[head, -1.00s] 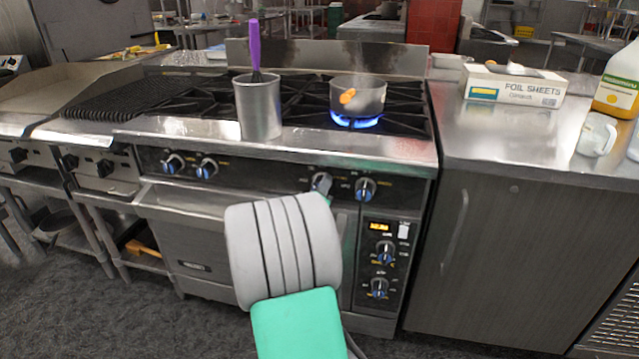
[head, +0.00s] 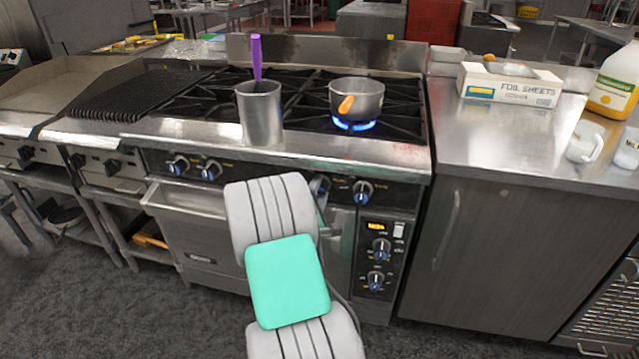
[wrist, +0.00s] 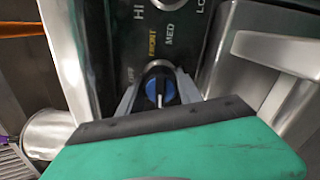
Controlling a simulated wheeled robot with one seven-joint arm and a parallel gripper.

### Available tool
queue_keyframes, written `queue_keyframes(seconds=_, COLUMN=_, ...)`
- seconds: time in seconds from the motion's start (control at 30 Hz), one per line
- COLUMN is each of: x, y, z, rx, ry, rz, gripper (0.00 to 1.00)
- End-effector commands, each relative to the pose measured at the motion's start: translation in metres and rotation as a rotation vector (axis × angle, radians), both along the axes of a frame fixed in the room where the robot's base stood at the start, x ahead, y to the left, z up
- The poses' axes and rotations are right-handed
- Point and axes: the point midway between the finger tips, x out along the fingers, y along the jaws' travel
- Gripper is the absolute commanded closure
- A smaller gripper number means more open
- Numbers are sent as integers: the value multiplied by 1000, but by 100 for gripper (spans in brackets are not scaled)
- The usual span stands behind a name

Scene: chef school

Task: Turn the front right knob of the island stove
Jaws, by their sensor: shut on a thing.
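The island stove (head: 275,155) has knobs along its front panel. Two are at the left, and a pair is at the right. My gripper (head: 321,196) is at the inner knob (head: 318,182) of the right pair, which my arm partly hides. In the wrist view my gripper's fingers (wrist: 158,98) are on both sides of a black-and-blue knob (wrist: 158,88) and shut on it. HI, MED, LO and FRONT labels show above it. The outer right knob (head: 363,191) stands free. A blue flame (head: 355,124) burns under the pot on the right front burner.
A steel pot (head: 356,97) with an orange item sits on the burner. A tall steel container (head: 259,115) with a purple-handled utensil stands at the stove's front edge. A foil sheets box (head: 510,88) and a jug (head: 612,85) are on the right counter. Oven knobs (head: 380,249) are lower right.

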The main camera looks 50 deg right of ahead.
Motion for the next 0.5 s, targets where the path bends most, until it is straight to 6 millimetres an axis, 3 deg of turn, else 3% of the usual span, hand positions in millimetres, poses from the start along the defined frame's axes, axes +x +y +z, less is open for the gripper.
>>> queue_keyframes(seconds=0.5, x=0, y=0, z=4, rx=-192, ry=453, rz=1, gripper=99)
